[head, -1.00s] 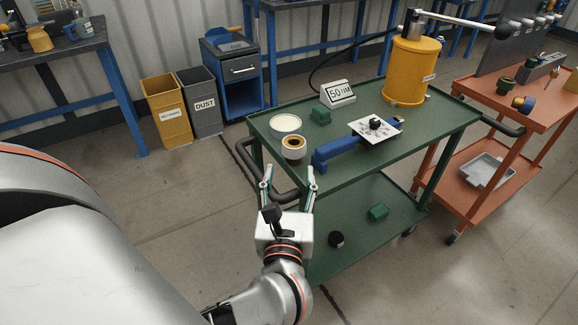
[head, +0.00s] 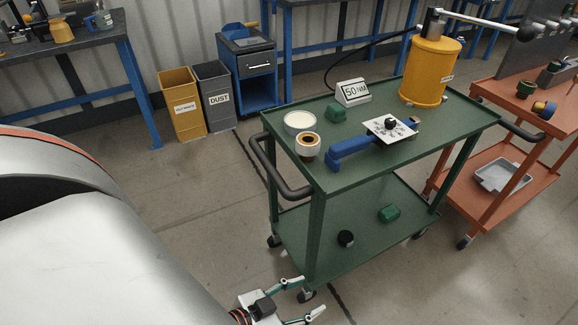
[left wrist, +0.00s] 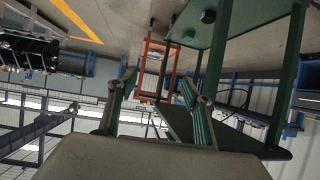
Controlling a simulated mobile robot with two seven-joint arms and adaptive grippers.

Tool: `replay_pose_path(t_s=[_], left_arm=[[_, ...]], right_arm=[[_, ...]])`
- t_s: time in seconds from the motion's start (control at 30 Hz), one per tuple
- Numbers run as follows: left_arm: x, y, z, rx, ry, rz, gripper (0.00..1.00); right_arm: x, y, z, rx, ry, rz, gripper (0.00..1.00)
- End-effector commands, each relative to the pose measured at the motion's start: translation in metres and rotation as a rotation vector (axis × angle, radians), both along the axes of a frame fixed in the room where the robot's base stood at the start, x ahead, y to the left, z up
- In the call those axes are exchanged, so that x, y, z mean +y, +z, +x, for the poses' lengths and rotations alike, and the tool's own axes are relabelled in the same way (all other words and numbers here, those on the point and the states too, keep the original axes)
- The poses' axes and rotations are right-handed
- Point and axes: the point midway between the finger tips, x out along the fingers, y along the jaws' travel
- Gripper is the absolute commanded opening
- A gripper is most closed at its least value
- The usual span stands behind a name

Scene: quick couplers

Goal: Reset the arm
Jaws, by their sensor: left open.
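My left gripper (head: 308,298) is open and empty at the bottom of the head view. It is low, in front of the green cart's (head: 315,215) near legs and apart from it. In the left wrist view its two fingers (left wrist: 155,105) are spread with nothing between them, and the green cart (left wrist: 265,20) shows beyond at a tilted angle. My right gripper is not in view.
The cart top holds a blue tool (head: 350,152), a white plate (head: 390,130), a tape-like roll (head: 308,146), a white dish (head: 300,122), a 50 NM sign (head: 353,92) and a yellow cylinder (head: 430,72). An orange cart (head: 520,190) stands right.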

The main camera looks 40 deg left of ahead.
Motion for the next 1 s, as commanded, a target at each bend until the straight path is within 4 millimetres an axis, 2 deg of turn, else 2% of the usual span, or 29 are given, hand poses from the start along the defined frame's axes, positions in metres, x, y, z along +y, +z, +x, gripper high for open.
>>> replay_pose_path(t_s=[0.03, 0.13, 0.47, 0.57, 0.63, 0.73, 0.8, 1.0], left_arm=[[0.009, -0.014, -0.01, 0.036, -0.014, 0.076, 0.5], [0.021, -0.032, -0.023, 0.081, -0.036, 0.177, 0.5], [0.025, -0.036, -0.026, 0.094, -0.042, 0.208, 0.5], [0.025, -0.027, -0.023, 0.082, -0.04, 0.204, 0.5], [0.024, -0.014, -0.018, 0.067, -0.036, 0.199, 0.5], [0.022, 0.003, -0.017, 0.06, -0.031, 0.186, 0.5], [0.021, 0.014, -0.017, 0.061, -0.027, 0.176, 0.5], [0.019, 0.022, -0.029, 0.093, -0.021, 0.154, 0.5]], right_arm=[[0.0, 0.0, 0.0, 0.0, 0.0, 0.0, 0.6], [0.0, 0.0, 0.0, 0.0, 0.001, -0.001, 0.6], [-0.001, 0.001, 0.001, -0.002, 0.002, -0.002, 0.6], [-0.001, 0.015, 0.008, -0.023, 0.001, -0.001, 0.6], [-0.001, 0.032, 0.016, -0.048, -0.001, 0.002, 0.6], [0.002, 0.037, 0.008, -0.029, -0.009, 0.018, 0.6], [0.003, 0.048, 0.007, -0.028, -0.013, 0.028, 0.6], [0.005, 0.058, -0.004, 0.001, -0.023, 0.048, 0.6]])
